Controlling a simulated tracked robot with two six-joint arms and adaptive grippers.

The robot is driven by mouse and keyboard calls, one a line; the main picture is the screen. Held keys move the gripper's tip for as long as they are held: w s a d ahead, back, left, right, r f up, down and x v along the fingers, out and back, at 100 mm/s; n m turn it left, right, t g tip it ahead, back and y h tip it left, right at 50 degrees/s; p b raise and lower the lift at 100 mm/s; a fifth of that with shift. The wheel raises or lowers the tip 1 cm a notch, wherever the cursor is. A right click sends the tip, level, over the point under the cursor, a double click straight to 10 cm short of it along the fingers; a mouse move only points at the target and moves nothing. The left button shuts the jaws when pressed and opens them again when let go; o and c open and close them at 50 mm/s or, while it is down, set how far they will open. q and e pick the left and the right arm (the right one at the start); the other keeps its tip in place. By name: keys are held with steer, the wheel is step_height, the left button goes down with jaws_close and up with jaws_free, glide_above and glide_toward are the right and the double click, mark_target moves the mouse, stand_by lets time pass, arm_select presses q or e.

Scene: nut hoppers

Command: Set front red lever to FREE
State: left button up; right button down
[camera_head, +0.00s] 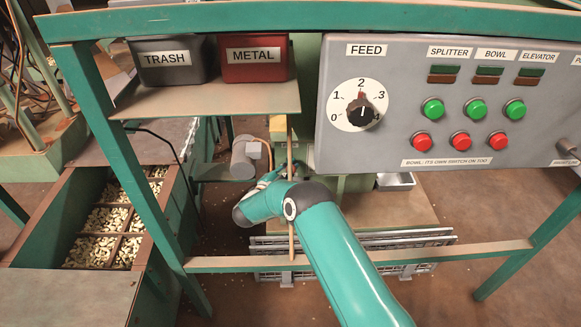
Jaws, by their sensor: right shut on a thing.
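My right arm reaches in from the bottom, under the control panel. Its right gripper (284,172) is at the far end, small and partly hidden by my own wrist, in front of the green machine. I cannot pick out the front red lever or any FREE marking in this view. My left gripper is not in view.
A grey control panel (395,150) with a FEED dial (358,105) and several buttons hangs at upper right. The TRASH bin (168,62) and red METAL bin (254,60) stand on a shelf. A green frame rail (450,253) crosses below. A nut hopper (180,215) is at left.

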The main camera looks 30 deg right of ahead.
steer(key=shift+r, duration=0.1)
steer(key=c, duration=1.2)
jaws_free()
steer(key=shift+s, duration=0.15)
steer(key=shift+a, duration=0.1)
steer(key=v, duration=1.1)
steer(key=shift+s+a, duration=0.15)
steer(key=shift+a, duration=0.2)
steer(key=shift+s+d, duration=0.1)
